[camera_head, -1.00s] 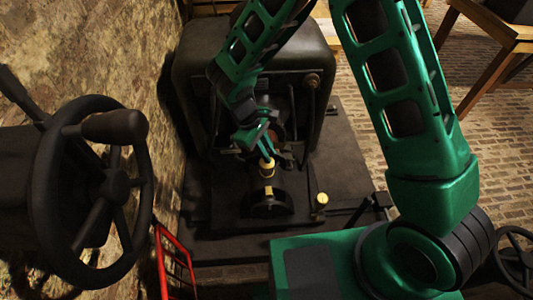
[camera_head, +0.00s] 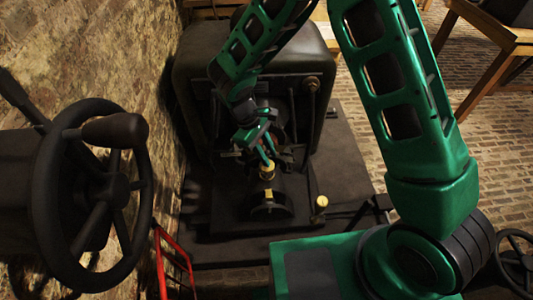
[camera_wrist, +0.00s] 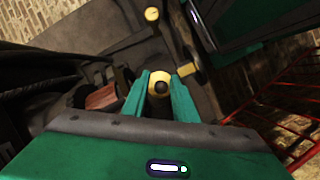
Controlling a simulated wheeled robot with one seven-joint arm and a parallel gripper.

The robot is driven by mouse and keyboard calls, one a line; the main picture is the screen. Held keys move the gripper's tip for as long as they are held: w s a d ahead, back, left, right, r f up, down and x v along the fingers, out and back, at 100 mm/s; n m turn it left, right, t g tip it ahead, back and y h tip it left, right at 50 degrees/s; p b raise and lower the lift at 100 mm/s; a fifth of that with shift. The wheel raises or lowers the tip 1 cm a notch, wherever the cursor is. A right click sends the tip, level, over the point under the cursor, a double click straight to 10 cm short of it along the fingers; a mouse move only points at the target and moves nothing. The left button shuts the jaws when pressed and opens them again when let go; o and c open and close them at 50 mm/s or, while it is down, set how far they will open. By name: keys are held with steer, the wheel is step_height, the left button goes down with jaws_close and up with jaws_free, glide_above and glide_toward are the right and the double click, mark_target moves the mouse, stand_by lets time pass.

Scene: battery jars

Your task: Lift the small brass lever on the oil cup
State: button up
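The brass oil cup (camera_head: 267,173) stands on the dark bearing block in front of the machine. In the wrist view its rounded yellow top (camera_wrist: 156,77) shows between my fingertips, with a small dark round spot at its near side. I cannot make out the small lever as a separate part. My gripper (camera_head: 267,156) points down at the cup from above; in the wrist view my gripper (camera_wrist: 160,88) has its two green fingers apart, one on each side of the cup top. I cannot tell whether either finger touches it.
A brass cap (camera_head: 321,201) stands to the right of the cup, on the machine base. A large dark handwheel (camera_head: 100,190) fills the left side by the brick wall. A red rail (camera_head: 172,265) stands low at the left.

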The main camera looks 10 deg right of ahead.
steer(key=v, duration=1)
steer(key=shift+w+r, duration=0.15)
steer(key=shift+r, duration=0.15)
steer(key=shift+a, duration=0.1)
steer(key=s+d+r+m, duration=0.1)
steer(key=d+r+m, duration=0.25)
steer(key=d, duration=0.55)
steer(key=s+d+r+m+y, duration=0.1)
steer(key=s+d+r+m, duration=0.1)
steer(key=d+r, duration=0.45)
steer(key=s+d+r+m, duration=0.1)
steer(key=d+r+m, duration=0.2)
steer(key=d, duration=0.7)
steer(key=s+d+r+m+y, duration=0.1)
steer(key=s+d+m, duration=0.1)
steer(key=s+d, duration=0.2)
steer(key=s+d+r+m+t+y, duration=0.1)
steer(key=s+d+m, duration=0.2)
steer(key=s, duration=0.7)
steer(key=s+d+r+m+y, duration=0.1)
steer(key=s+d+m, duration=0.2)
steer(key=s, duration=0.4)
steer(key=shift+d, duration=0.85)
steer(key=shift+m, duration=0.25)
